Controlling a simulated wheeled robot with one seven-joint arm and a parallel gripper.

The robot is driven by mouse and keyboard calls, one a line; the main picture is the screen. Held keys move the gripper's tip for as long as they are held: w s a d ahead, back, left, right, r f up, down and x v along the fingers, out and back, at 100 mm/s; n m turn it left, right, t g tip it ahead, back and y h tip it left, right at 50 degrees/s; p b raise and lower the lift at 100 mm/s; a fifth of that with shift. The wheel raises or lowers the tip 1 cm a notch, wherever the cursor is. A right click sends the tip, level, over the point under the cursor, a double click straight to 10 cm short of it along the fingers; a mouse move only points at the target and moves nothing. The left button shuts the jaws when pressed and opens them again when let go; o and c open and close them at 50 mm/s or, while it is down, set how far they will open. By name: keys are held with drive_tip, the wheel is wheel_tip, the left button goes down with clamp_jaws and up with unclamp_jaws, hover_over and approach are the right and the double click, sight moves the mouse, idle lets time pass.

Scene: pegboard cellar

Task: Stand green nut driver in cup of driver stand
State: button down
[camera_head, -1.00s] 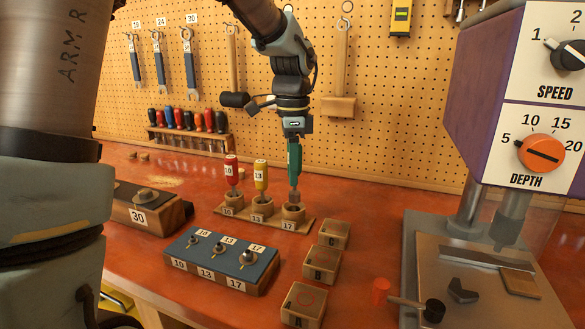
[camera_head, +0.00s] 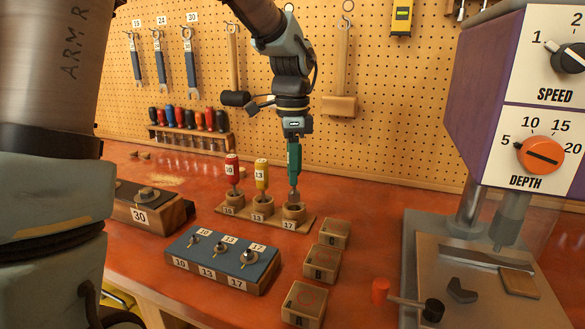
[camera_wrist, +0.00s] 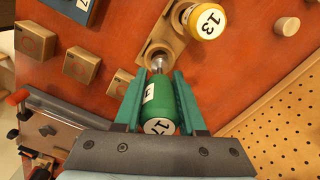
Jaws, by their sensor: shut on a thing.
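The green nut driver (camera_wrist: 162,105), marked 17, is gripped by its handle between the teal fingers of my gripper (camera_wrist: 159,84). In the head view my gripper (camera_head: 294,158) points straight down and its fingers mostly hide the handle. The driver's metal shaft (camera_head: 293,194) points down, upright, into the cup marked 17 (camera_head: 293,213) on the driver stand (camera_head: 274,221). The wrist view also shows the shaft's end at the mouth of that cup (camera_wrist: 150,50). How deep the tip sits is hard to tell.
A red driver (camera_head: 232,170) and a yellow driver (camera_head: 262,175) stand in the neighbouring cups to the left. A blue-topped block with bolts (camera_head: 222,262) and several wooden boxes (camera_head: 305,303) lie in front. A drill press (camera_head: 470,270) stands at right.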

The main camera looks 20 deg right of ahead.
drive_tip(key=shift+f, duration=0.2)
drive_tip(key=shift+f+b, duration=0.7)
drive_tip(key=shift+f, duration=0.4)
drive_tip(key=shift+f, duration=0.1)
drive_tip(key=shift+f+b, duration=0.55)
drive_tip(key=shift+f, duration=0.45)
drive_tip(key=shift+c, duration=2)
unclamp_jaws()
wheel_tip(320, 180, up, 10)
drive_tip(key=p, duration=0.9)
drive_tip(key=shift+r, duration=0.1)
